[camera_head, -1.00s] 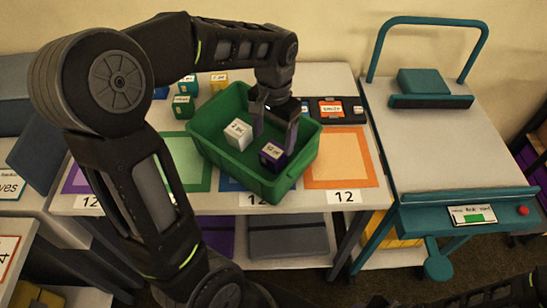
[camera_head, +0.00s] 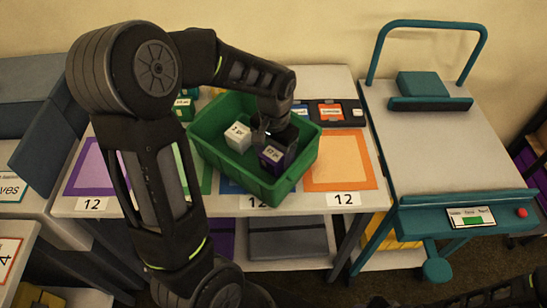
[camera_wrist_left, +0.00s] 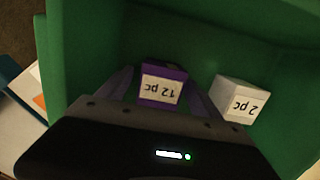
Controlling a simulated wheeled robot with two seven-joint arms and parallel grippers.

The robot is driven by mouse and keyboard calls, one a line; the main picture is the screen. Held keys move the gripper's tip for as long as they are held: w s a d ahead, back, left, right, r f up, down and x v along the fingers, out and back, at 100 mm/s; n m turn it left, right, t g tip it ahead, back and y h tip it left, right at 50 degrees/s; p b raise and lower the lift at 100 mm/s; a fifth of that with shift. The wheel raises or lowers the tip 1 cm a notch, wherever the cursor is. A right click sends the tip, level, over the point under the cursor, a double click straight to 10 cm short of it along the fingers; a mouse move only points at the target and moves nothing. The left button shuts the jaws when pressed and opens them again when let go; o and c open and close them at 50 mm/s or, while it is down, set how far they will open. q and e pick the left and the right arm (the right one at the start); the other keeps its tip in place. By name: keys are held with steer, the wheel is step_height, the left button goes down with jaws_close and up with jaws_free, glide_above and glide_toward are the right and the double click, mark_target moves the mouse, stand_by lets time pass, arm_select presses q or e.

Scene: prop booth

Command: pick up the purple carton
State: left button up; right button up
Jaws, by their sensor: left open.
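The purple carton (camera_head: 272,157), labelled "12 pc", sits in the green crate (camera_head: 215,163) on the table. My left gripper (camera_head: 274,143) reaches down into the crate, right at the carton. In the left wrist view the purple carton (camera_wrist_left: 163,84) lies between the two spread fingers of my left gripper (camera_wrist_left: 158,90). The fingers are open, one on either side of it; I cannot tell whether they touch it. A white carton (camera_head: 238,137) labelled "2 pc" stands close beside it; it also shows in the left wrist view (camera_wrist_left: 234,100). My right gripper is not seen.
The crate walls (camera_wrist_left: 85,45) stand close around the gripper. Coloured mats, including an orange one (camera_head: 340,170), lie on the table. A teal trolley (camera_head: 425,150) stands at right.

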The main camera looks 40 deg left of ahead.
mark_target(274, 153)
arm_select(q)
steer(key=shift+f, duration=0.5)
steer(key=shift+c, duration=0.5)
steer(key=c, duration=1.4)
steer(key=shift+r, duration=0.15)
steer(key=shift+c, duration=0.3)
step_height(274, 153, up, 10)
steer(key=shift+f, duration=0.1)
